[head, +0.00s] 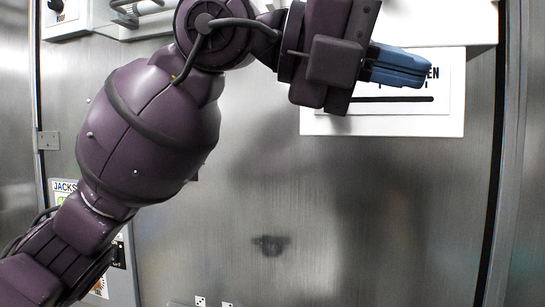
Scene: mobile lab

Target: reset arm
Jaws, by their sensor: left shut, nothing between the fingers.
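My left arm rises from the lower left and bends to the right near the top of the head view. My left gripper (426,68) has blue fingers that lie together with nothing between them. My right gripper is not in the view.
A grey metal door or panel (330,215) fills the background, with a dark vertical gap (491,215) at its right. A small dark fitting (271,244) sits low on it. A labelled box (122,270) is partly behind my arm.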

